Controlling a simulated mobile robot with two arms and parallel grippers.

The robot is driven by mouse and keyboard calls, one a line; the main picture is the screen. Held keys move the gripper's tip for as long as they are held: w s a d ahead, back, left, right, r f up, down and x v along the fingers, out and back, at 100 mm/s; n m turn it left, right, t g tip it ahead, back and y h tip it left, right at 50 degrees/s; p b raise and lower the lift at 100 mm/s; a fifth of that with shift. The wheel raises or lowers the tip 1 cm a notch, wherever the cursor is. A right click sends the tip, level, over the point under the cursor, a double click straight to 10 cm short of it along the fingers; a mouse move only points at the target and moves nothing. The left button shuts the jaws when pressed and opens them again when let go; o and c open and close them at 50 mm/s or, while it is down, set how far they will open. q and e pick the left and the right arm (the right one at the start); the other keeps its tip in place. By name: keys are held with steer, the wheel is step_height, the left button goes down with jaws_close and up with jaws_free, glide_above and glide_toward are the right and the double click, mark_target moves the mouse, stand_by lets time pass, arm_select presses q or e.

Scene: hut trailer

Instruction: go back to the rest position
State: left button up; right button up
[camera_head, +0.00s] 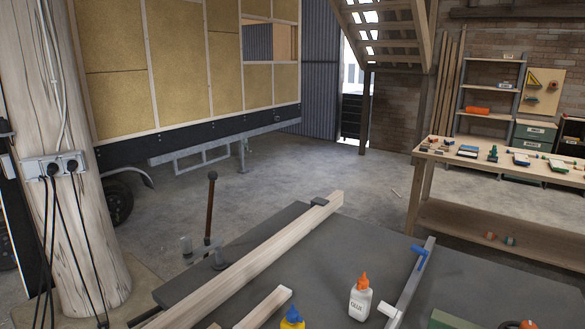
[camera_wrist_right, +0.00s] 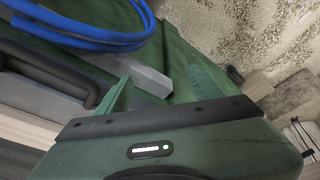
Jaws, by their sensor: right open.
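My right gripper (camera_wrist_right: 160,88) shows only in the right wrist view, with its two green fingers spread apart. A grey bar (camera_wrist_right: 140,72) shows beyond and between the fingers. It lies against a green surface (camera_wrist_right: 182,48), and I cannot tell how far it is from the fingers. Neither of my grippers shows in the head view. My left gripper is out of sight.
In the head view, a dark worktable (camera_head: 330,240) holds a long wooden beam (camera_head: 255,262), a glue bottle (camera_head: 360,298) and a blue-handled clamp (camera_head: 418,258). A wooden workbench (camera_head: 480,228) stands right, a post (camera_head: 70,150) left. Concrete floor (camera_head: 320,170) is open between. Blue coils (camera_wrist_right: 90,40) show in the wrist view.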

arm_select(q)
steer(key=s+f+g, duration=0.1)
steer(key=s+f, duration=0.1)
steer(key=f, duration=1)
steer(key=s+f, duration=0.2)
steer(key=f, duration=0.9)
arm_select(e)
steer(key=s+f+g, duration=0.1)
steer(key=s+f, duration=0.1)
steer(key=f, duration=1)
steer(key=s+f, duration=0.2)
steer(key=f, duration=0.9)
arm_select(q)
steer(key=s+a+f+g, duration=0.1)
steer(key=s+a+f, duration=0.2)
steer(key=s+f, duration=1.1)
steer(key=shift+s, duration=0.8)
arm_select(e)
steer(key=s+d+f+g, duration=0.1)
steer(key=s+d+f, duration=0.2)
steer(key=s+f, duration=1.1)
steer(key=shift+s, duration=0.8)
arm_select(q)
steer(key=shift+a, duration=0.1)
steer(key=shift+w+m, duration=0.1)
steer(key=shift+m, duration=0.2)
arm_select(e)
steer(key=shift+s+d, duration=0.1)
